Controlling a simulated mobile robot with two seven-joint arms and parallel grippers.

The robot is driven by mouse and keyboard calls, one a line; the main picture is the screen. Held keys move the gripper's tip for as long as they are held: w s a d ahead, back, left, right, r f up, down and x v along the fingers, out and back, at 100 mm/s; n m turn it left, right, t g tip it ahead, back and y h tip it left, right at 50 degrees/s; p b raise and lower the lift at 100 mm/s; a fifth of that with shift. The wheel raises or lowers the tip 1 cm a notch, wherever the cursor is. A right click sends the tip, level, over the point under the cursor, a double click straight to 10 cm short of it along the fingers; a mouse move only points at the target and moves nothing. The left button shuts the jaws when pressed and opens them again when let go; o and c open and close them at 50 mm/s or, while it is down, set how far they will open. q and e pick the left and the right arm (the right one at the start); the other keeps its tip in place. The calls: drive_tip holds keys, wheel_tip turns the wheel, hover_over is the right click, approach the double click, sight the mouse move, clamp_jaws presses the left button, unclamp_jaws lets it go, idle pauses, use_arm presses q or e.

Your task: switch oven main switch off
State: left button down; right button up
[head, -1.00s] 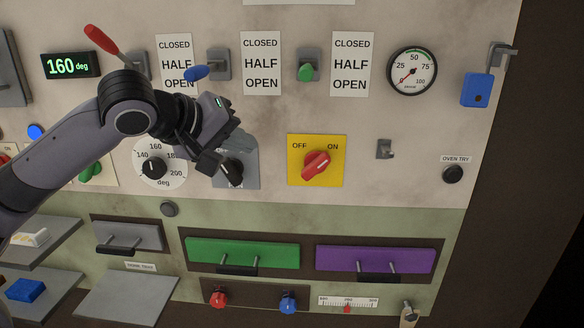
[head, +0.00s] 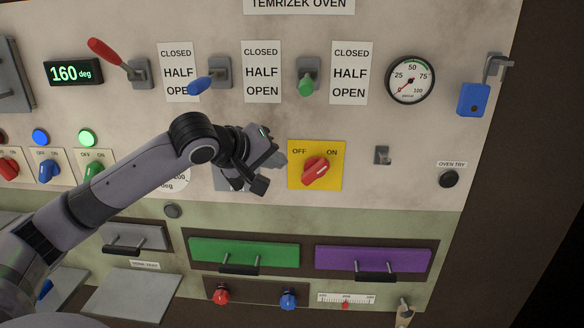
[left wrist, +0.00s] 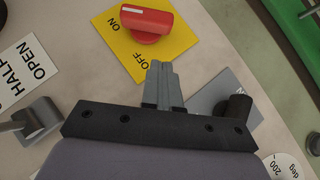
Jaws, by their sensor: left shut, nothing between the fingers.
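The oven main switch is a red rotary knob (head: 317,170) on a yellow plate (head: 334,148) marked OFF at the left and ON at the right. Its handle slants up toward the right, toward the ON side. The red knob (left wrist: 147,20) and the yellow plate (left wrist: 178,38) also show at the top of the left wrist view. My left gripper (head: 281,160) is shut and empty, just left of the yellow plate. In the left wrist view its closed fingertips (left wrist: 160,68) point at the plate's edge, apart from the knob. My right gripper is not in view.
A grey plate with a dark knob (left wrist: 236,108) lies beside my left gripper. A blue lever (head: 200,86) and a green lever (head: 306,87) stick out above. A small grey hook (head: 382,155) is right of the yellow plate. Green (head: 243,251) and purple (head: 373,259) drawers lie below.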

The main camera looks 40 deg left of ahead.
sight(303, 177)
use_arm(q)
drive_tip(key=w+d+f, duration=0.2)
drive_tip(key=f, duration=0.1)
drive_tip(key=shift+w+d+f, duration=0.2)
drive_tip(key=shift+d, duration=0.1)
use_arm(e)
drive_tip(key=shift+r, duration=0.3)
use_arm(q)
drive_tip(key=shift+f, duration=0.1)
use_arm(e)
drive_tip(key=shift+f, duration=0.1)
use_arm(q)
drive_tip(key=shift+w+f, duration=0.1)
drive_tip(key=shift+s+a+n+t+h, duration=0.1)
drive_tip(key=shift+s+n+t+h, duration=0.1)
drive_tip(key=shift+n+t+h, duration=0.15)
drive_tip(key=shift+w, duration=0.1)
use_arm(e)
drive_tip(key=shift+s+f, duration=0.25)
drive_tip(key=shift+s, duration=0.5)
